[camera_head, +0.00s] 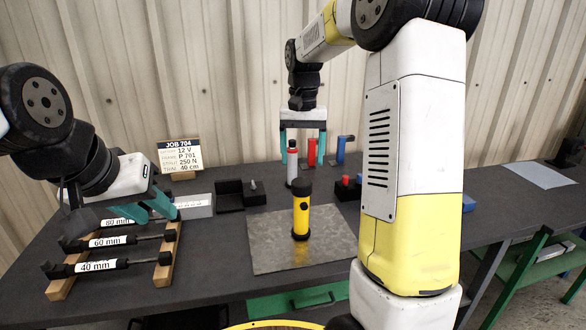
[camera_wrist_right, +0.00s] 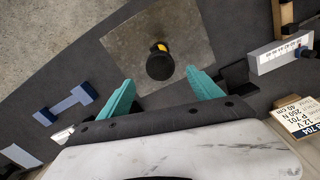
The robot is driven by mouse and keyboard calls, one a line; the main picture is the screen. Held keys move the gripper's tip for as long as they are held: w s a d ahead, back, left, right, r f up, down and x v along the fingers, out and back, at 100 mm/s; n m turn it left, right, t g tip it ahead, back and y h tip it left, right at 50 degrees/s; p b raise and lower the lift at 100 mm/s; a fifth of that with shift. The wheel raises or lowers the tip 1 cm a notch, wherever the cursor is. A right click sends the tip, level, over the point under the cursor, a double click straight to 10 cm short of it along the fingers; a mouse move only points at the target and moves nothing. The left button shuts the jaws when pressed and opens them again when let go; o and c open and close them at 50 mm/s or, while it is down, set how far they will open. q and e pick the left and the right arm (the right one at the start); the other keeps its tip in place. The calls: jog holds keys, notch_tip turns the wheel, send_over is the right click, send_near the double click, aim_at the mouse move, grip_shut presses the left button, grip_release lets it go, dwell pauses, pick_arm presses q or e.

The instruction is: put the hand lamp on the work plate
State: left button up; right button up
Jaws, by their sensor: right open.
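The hand lamp (camera_head: 301,213) is yellow with a black head and base. It stands upright on the grey metal work plate (camera_head: 274,257). In the right wrist view the lamp (camera_wrist_right: 160,64) is seen from above, standing on the work plate (camera_wrist_right: 124,42), just beyond the fingertips. My right gripper (camera_head: 303,155) is open and empty, above and behind the lamp, apart from it. Its teal fingers also show in the right wrist view (camera_wrist_right: 158,78). My left gripper (camera_head: 160,213) hangs at the left over the labelled rods, its fingers apart with nothing seen between them.
A wooden rack holds rods marked 40 mm (camera_head: 95,267) and 60 mm (camera_head: 108,241). A job sign (camera_head: 179,157) stands at the back.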

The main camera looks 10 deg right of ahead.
jog(key=s+r+n+t+y, duration=0.1)
jog(key=s+r+t, duration=0.15)
jog(key=s, duration=0.35)
jog(key=s+r+n+t, duration=0.1)
jog(key=s+r, duration=0.2)
jog(key=s, duration=0.3)
jog(key=s+a+f+n+t+y, duration=0.1)
jog(key=s+a+t, duration=0.1)
jog(key=s, duration=1)
jog(key=shift+a+f+t, duration=0.15)
jog(key=shift+f+t, duration=0.2)
jog(key=shift+f, duration=0.05)
